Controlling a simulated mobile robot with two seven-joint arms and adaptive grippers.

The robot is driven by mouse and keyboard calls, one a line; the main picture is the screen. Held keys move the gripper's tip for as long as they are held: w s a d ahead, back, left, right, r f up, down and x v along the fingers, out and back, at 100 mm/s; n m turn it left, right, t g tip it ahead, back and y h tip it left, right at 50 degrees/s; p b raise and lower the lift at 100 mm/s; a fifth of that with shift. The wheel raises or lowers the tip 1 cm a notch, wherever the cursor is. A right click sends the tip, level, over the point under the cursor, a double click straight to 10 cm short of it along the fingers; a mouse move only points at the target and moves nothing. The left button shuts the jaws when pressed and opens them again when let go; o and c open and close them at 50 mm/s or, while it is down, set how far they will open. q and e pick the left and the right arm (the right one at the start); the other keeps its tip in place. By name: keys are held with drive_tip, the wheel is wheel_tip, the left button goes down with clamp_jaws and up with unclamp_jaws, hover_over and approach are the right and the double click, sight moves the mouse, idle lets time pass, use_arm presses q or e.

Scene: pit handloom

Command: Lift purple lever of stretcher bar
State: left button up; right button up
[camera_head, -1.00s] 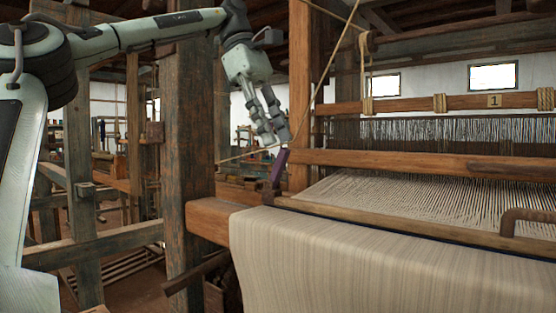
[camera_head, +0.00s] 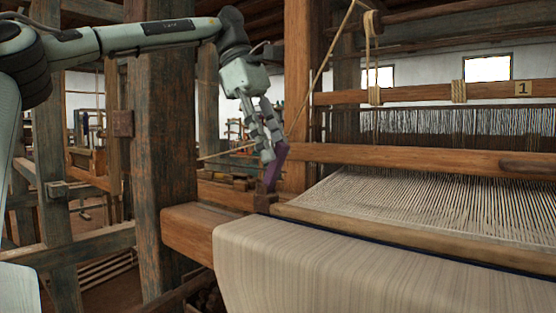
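The purple lever (camera_head: 273,172) is a short, slanting bar near the left end of the wooden stretcher bar (camera_head: 400,235), at the left edge of the woven cloth (camera_head: 330,270). My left gripper (camera_head: 273,149) comes down from above, its two fingers pointing down at the lever. The fingertips overlap the lever's upper part in the picture. The gap between the fingers is narrow, and I cannot tell whether they press on the lever. My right gripper is not in view.
A thick wooden post (camera_head: 165,160) stands left of the lever, and a loom upright (camera_head: 298,90) stands behind it. A slanting rope (camera_head: 322,75) passes close to my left gripper.

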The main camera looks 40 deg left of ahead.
sight(278, 160)
use_arm(q)
drive_tip(key=shift+x, duration=1.6)
drive_tip(key=shift+c, duration=0.5)
clamp_jaws()
